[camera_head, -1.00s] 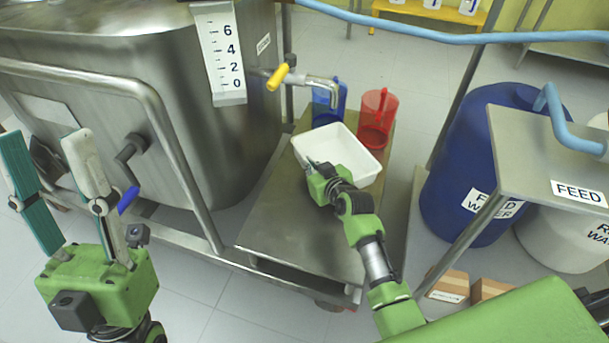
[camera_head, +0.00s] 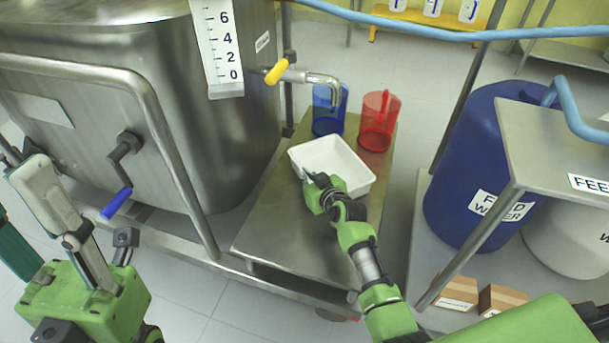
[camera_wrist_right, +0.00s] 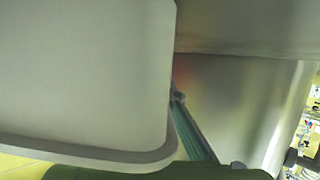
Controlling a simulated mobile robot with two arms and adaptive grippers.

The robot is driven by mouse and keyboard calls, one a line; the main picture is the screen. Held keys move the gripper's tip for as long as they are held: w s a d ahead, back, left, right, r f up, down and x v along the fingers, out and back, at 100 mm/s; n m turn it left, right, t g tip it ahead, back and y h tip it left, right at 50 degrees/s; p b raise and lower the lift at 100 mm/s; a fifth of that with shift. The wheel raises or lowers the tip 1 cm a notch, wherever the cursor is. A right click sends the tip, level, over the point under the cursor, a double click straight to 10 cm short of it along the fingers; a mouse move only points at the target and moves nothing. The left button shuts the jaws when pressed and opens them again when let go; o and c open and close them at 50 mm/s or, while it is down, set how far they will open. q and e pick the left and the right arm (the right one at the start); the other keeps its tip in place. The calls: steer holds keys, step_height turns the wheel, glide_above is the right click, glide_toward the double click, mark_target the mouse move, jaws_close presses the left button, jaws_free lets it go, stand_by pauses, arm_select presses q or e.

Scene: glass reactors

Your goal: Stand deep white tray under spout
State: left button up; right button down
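The deep white tray (camera_head: 352,187) is over the steel platform (camera_head: 285,235), in front of the jugs. I cannot tell whether it touches the platform. The spout (camera_head: 334,88) with its yellow handle (camera_head: 276,73) comes out of the tank, behind and above the tray. My right gripper (camera_head: 310,180) is at the tray's near left wall and appears shut on it; one fingertip is hidden. The right wrist view shows the tray (camera_wrist_right: 85,75) large and close, with a teal finger (camera_wrist_right: 190,125) against its edge. My left gripper (camera_head: 38,220) is open and empty at lower left.
A blue jug (camera_head: 328,112) and a red jug (camera_head: 379,122) stand at the platform's back, the blue one near the spout. The steel tank (camera_head: 215,120) and its rail bound the left side. A blue barrel (camera_head: 465,180) and a shelf stand at right.

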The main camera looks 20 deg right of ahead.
steer(key=c, duration=2.3)
jaws_free()
